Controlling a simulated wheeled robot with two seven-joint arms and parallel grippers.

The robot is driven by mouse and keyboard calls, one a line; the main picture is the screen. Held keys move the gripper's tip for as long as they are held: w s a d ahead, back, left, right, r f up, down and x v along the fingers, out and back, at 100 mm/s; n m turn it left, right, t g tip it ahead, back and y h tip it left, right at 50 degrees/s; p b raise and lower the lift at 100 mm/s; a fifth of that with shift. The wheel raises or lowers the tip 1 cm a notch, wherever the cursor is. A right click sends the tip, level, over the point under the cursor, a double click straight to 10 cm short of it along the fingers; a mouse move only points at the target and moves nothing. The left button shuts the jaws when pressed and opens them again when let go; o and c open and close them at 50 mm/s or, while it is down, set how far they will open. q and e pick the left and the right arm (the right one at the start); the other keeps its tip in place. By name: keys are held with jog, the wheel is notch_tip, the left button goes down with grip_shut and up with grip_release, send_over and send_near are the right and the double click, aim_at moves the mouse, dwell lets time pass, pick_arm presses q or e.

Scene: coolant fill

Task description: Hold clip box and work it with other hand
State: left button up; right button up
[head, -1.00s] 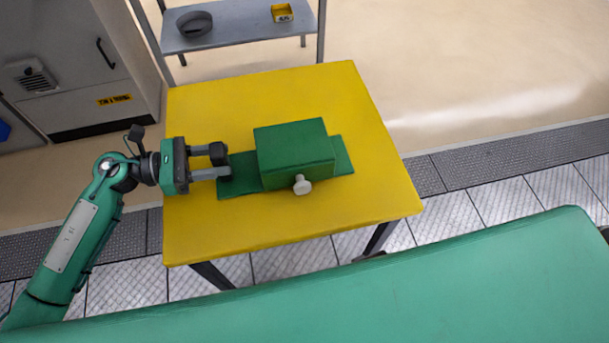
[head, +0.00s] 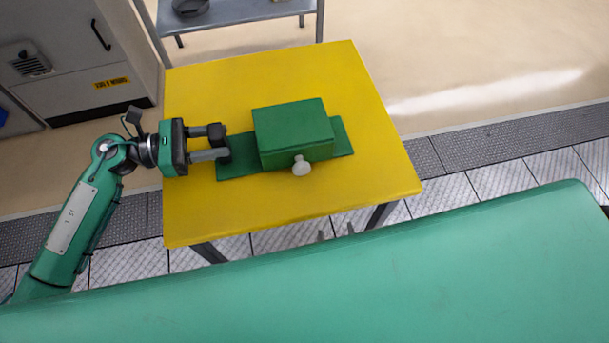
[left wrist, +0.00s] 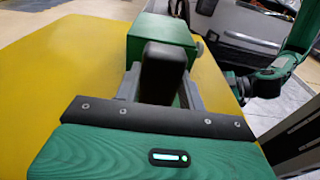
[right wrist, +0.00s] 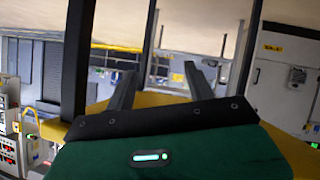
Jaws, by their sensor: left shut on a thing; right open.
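The clip box (head: 293,135) is a green block on a flat green base plate (head: 237,165), with a pale round knob (head: 301,166) on its near side. It sits on the yellow table. My left gripper (head: 223,143) is shut on the left end of the base plate. In the left wrist view the box (left wrist: 160,35) stands beyond the dark fingers. My right gripper (head: 336,232) shows only its fingertips, at the table's near edge below the knob. In the right wrist view its fingers (right wrist: 158,75) are apart with nothing between them; the box cannot be made out there.
The yellow table (head: 370,150) is bare around the box. A grey shelf (head: 245,12) with a dark round item (head: 190,7) stands behind it. A grey cabinet (head: 75,55) is at the far left. Two dark uprights cross the right wrist view.

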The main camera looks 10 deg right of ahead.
aim_at(303, 172)
jog(key=s+a+r+m+t+y, duration=0.1)
jog(key=s+a+r+t, duration=0.15)
jog(key=r, duration=0.55)
jog(key=s+a+r+m+t+y, duration=0.1)
jog(key=s+a+r+t+y, duration=0.2)
jog(key=r, duration=0.6)
jog(key=shift+t+h, duration=0.45)
jog(key=shift+h, duration=0.25)
jog(key=w, duration=1.3)
jog(key=shift+w+a+f, duration=0.1)
jog(key=shift+a+f, duration=0.05)
jog(key=shift+c, duration=0.2)
grip_shut()
jog(key=s, duration=0.8)
jog(key=shift+o, duration=0.2)
grip_release()
jog(key=shift+w, duration=0.1)
